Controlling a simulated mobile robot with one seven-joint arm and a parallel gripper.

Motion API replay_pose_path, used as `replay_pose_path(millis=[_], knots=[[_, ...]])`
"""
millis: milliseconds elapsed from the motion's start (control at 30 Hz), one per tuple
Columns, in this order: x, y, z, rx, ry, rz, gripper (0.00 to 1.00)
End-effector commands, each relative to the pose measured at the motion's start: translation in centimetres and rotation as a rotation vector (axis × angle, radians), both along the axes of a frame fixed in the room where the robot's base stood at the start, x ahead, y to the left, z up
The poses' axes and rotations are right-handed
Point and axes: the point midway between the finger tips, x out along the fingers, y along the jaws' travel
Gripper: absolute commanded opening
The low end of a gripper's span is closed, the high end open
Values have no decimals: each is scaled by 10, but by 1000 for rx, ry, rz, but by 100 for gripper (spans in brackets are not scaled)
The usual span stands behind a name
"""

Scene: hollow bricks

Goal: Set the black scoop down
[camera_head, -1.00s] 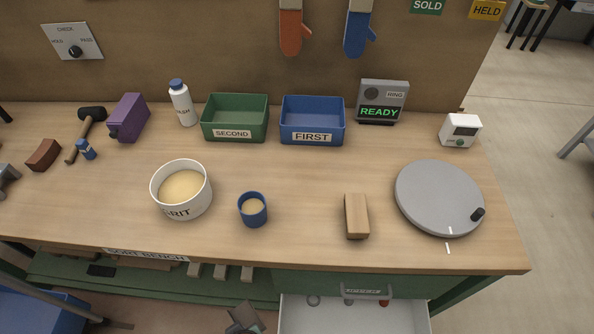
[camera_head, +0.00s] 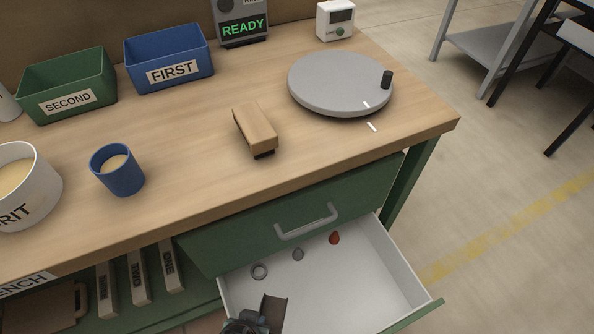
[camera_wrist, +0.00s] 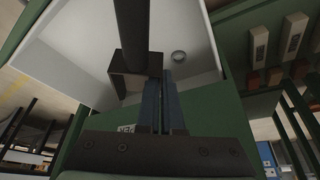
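The black scoop (camera_head: 273,310) is a small dark channel shape low in the head view. It appears in front of the near left part of the open white drawer (camera_head: 395,265). My gripper (camera_head: 256,319) is at the scoop's left end, partly cut off by the frame. In the wrist view, the scoop (camera_wrist: 128,78) shows just beyond the two narrow fingers (camera_wrist: 161,82), which are close together and seem shut on it. The grip point itself is hidden. Whether the scoop touches the drawer I cannot tell.
The drawer holds a grey ring (camera_head: 259,271), a small grey piece (camera_head: 298,254) and a red piece (camera_head: 334,238). On the bench above stand a wooden block (camera_head: 256,130), a blue cup (camera_head: 118,170), a grey turntable (camera_head: 338,82) and a grit bowl (camera_head: 25,190). The bench front between cup and block is clear.

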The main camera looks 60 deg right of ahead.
Motion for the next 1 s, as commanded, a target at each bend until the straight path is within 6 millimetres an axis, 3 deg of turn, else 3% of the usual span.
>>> replay_pose_path(millis=[33,400,700,867,1000], knots=[[-1,-7,-27,-1,-3,-71,0],[-28,-47,-110,-1,-3,-611,0],[-45,-65,-144,0,-2,-913,0],[-49,-68,-151,0,-1,-964,0],[-50,-67,-171,0,2,-969,0]])
